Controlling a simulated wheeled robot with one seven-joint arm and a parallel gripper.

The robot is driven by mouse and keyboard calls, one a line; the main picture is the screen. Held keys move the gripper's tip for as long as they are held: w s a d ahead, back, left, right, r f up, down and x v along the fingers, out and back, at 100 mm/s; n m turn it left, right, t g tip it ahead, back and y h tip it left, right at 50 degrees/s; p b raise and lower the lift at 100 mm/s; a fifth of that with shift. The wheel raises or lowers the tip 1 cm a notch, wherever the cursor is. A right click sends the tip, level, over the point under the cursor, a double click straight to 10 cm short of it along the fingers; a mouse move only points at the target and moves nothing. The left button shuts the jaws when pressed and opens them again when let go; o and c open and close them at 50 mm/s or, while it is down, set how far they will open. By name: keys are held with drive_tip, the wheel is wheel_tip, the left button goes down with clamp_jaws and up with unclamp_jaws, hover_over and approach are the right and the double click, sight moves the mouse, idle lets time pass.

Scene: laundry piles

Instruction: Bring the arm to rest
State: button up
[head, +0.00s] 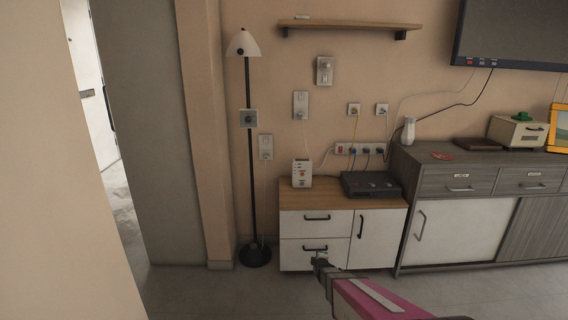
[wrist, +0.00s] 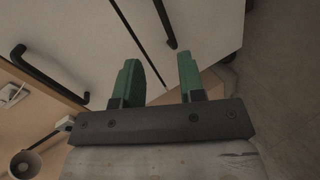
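My gripper (head: 320,260) is at the end of my pink arm, low in the head view, in front of the white drawers (head: 315,222) of a small cabinet with a wooden top. In the wrist view my gripper (wrist: 158,85) shows two green fingers spread apart with nothing between them. Beyond the fingers are white cabinet fronts with black handles (wrist: 50,75). Whether a finger touches the cabinet cannot be told.
A black floor lamp (head: 252,170) stands left of the cabinet. A grey sideboard (head: 475,180) stands to the right. A wooden shelf (head: 348,25) and a screen (head: 515,35) are on the wall. The floor (head: 210,290) in front looks clear.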

drive_tip(key=s+r+m+g, duration=0.6)
drive_tip(key=s+r, duration=0.5)
drive_tip(key=s, duration=0.4)
drive_tip(key=s+r+m+g, duration=0.7)
drive_tip(key=s+r+m, duration=0.2)
drive_tip(key=s+r, duration=0.3)
drive_tip(key=s, duration=0.2)
drive_tip(key=shift+s+a+m+g, duration=0.3)
drive_tip(key=shift+s, duration=0.1)
